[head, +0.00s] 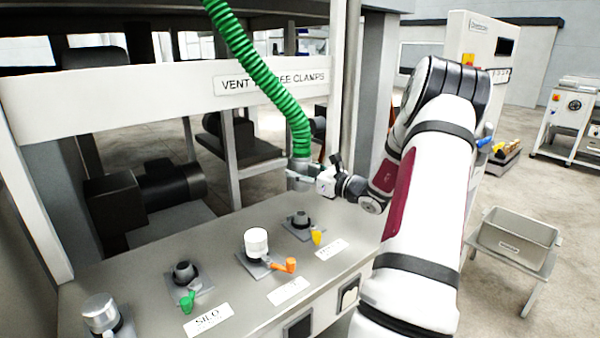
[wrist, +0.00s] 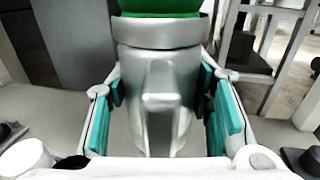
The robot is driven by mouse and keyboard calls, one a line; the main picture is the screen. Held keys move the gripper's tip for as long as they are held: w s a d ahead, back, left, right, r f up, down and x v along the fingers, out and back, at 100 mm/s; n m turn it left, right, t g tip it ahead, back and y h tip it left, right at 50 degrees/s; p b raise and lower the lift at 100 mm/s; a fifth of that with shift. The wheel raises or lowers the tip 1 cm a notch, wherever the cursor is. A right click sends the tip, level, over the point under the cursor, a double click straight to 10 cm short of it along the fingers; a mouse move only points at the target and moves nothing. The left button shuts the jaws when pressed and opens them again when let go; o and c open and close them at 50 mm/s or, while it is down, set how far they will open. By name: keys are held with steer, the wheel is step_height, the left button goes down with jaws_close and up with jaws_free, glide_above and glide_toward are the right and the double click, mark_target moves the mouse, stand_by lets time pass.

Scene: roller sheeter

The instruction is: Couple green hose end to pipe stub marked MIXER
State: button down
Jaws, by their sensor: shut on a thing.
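The green hose (head: 258,72) hangs from above. Its grey metal end (head: 301,168) is held upright by my gripper (head: 305,180), above the far right part of the bench. In the wrist view the hose end (wrist: 160,75) stands between the teal finger pads of my gripper (wrist: 162,100), with green hose above it. A dark pipe stub (head: 300,219) with a yellow lever stands below the hose end, apart from it. Its label (head: 330,248) is too small to read. The bottom of the hose end is hidden by a grey handle-like part in the wrist view.
A white-capped stub (head: 256,241) with an orange lever stands in the middle of the bench. A stub (head: 184,271) with a green lever stands behind the SILO label (head: 208,319). A metal cap (head: 101,312) is at far left. An upright post (head: 341,80) rises behind the hose.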

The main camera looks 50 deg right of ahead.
steer(key=shift+a, duration=0.1)
steer(key=shift+f+b, duration=0.55)
steer(key=shift+f, duration=0.2)
steer(key=b, duration=0.4)
glide_above(301, 213)
steer(key=shift+w+f, duration=0.15)
steer(key=shift+f, duration=2.95)
steer(key=shift+f+b, duration=0.75)
steer(key=shift+f, duration=1)
steer(key=c, duration=0.7)
jaws_free()
steer(key=shift+f, duration=0.1)
steer(key=s, duration=1.2)
steer(key=shift+a, duration=0.2)
